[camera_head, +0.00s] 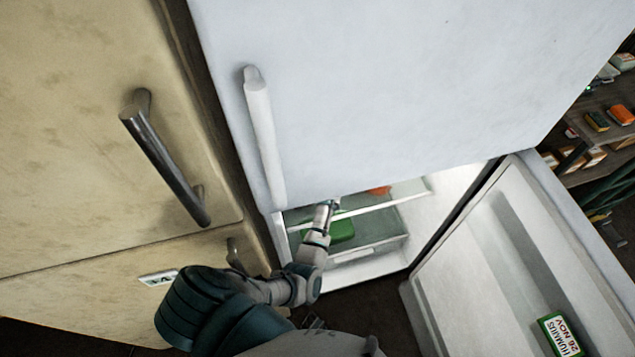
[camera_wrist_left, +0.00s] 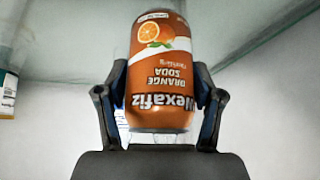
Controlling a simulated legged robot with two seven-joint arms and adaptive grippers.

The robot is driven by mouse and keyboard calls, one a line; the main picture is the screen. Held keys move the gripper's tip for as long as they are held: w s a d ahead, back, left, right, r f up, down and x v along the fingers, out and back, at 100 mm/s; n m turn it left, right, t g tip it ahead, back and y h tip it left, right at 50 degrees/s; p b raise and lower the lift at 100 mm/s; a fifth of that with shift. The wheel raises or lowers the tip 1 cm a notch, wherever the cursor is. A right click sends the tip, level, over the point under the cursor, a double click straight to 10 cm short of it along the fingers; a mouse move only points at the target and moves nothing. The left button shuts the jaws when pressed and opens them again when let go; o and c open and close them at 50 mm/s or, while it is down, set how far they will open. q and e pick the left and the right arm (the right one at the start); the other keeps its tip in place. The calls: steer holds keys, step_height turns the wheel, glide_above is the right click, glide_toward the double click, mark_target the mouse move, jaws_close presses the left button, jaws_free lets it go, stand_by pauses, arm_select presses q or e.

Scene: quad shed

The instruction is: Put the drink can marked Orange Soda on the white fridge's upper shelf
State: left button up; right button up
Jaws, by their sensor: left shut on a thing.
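The orange can marked Orange Soda (camera_wrist_left: 160,75) sits between the two fingers of my left gripper (camera_wrist_left: 160,98) in the left wrist view. Its lettering appears upside down there. In the head view my left gripper (camera_head: 329,208) reaches into the open lower compartment of the white fridge (camera_head: 400,80), under its closed upper door. The can's outline is not clear in the head view. A pale shelf edge (camera_head: 375,205) crosses the compartment close to the gripper. My right gripper is not in view.
The lower fridge door (camera_head: 480,270) stands open on the right, with a green and white hummus pack (camera_head: 559,335) in it. A green item (camera_head: 342,231) and an orange item (camera_head: 379,190) are inside. A cream cabinet (camera_head: 80,130) is at left.

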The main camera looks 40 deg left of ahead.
arm_select(q)
steer(key=shift+a, duration=0.35)
steer(key=o, duration=1.1)
steer(key=shift+a+f, duration=0.15)
steer(key=shift+a, duration=0.05)
steer(key=o, duration=0.4)
steer(key=shift+a, duration=0.15)
steer(key=shift+c, duration=0.2)
steer(key=shift+a, duration=0.1)
steer(key=shift+d, duration=0.45)
steer(key=p+v, duration=0.1)
steer(key=v, duration=1.1)
steer(key=shift+p, duration=0.4)
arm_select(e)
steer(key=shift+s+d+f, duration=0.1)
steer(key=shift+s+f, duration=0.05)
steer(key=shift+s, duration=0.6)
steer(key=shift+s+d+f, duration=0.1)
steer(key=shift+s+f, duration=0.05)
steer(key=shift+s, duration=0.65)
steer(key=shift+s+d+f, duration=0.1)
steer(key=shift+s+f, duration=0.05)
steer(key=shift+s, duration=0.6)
arm_select(q)
steer(key=shift+a, duration=0.1)
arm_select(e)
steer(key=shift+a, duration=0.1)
